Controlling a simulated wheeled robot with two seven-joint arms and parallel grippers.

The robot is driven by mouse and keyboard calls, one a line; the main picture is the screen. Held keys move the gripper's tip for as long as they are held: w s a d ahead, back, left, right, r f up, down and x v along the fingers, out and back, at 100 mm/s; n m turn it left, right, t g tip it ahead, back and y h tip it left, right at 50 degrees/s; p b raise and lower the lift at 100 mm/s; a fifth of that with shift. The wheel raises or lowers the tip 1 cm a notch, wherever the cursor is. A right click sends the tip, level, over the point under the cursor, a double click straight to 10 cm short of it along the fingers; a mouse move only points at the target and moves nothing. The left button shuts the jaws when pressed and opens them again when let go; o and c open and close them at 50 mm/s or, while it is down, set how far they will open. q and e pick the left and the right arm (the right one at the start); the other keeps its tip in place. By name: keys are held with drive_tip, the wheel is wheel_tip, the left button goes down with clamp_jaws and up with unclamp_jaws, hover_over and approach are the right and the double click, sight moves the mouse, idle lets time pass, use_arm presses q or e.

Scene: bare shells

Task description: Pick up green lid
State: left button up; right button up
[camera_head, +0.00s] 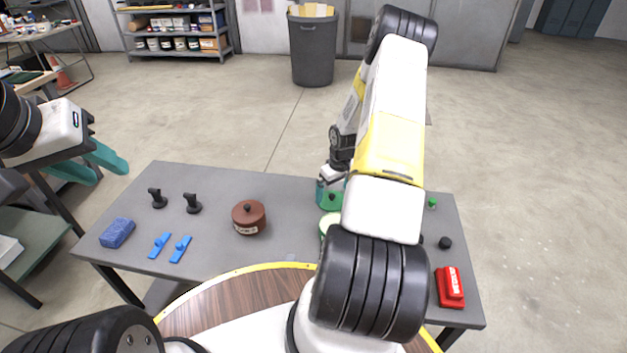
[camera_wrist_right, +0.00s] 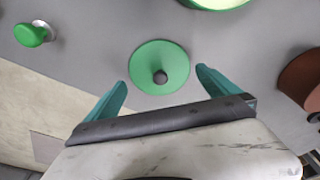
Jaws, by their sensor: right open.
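The green lid (camera_wrist_right: 160,68), a round disc with a dark knob, lies on the grey table in the right wrist view. In the head view it shows only partly as green around a dark knob (camera_head: 332,197), close to my right gripper and arm. My right gripper (camera_wrist_right: 163,82) is open, its teal fingers on either side of the lid's near part, with nothing between them but the view of the lid. Whether they touch it cannot be told. My left gripper (camera_head: 98,164) is open and empty, off the table's left edge.
A pale green open pot (camera_head: 326,224) stands near the lid, partly hidden by my arm. A brown lidded pot (camera_head: 248,218) stands left of it. A blue sponge (camera_head: 117,233), blue clips, black knobbed pieces, a small green knob (camera_head: 432,203) and a red box (camera_head: 449,288) are around.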

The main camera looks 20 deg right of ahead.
drive_tip(key=shift+w+f, duration=0.2)
drive_tip(key=shift+f, duration=0.95)
drive_tip(key=c, duration=1)
drive_tip(key=shift+r, duration=0.15)
